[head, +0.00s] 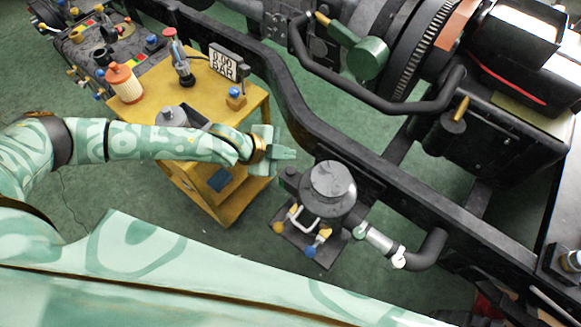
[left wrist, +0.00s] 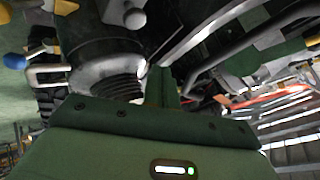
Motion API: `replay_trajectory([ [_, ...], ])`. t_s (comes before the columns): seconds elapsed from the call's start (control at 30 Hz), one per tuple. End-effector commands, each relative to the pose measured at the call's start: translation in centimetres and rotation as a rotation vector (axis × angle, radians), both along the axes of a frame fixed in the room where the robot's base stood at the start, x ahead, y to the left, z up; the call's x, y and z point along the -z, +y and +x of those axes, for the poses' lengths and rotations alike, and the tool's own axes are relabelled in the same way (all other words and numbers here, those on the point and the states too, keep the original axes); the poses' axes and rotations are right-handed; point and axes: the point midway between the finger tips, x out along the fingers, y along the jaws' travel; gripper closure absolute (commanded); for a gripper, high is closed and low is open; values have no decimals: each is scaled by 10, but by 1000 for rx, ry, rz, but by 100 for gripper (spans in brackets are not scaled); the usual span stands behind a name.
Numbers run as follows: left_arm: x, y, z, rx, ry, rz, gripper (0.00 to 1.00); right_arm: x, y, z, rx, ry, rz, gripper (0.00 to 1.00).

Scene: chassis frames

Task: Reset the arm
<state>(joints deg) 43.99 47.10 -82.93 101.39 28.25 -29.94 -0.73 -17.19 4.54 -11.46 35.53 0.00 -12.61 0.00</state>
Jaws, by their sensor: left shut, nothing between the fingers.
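My left arm reaches in from the left in the head view, across a yellow cart (head: 246,112). My left gripper (head: 290,153) is just past the cart's right edge, its green fingers together and empty. It points right, toward a grey round-topped canister (head: 331,186) on a dark base, with a visible gap in the head view. In the left wrist view the fingers (left wrist: 163,85) show together at the middle, with a dark rounded body and ribbed hose (left wrist: 118,85) to their left. My right gripper is not in view.
The yellow cart holds an orange-white bottle (head: 124,84), a red-topped tool (head: 181,60) and a display sign (head: 226,64). A black chassis rail (head: 420,215) runs diagonally behind the canister. A pipe (head: 385,243) leaves the canister. Green floor (head: 240,243) is clear between cart and canister.

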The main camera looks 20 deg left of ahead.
Motion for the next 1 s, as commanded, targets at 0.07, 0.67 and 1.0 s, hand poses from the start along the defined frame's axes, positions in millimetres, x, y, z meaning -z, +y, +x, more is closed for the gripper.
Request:
replay_trajectory([
  [0.07, 0, 0, 0, 0, 0, 0, 100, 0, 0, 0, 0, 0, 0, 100],
  [0.67, 1, 5, 6, -5, -18, -3, 100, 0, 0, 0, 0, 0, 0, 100],
  [1.0, 58, 99, 106, -416, -116, -24, 100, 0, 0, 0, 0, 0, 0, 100],
])
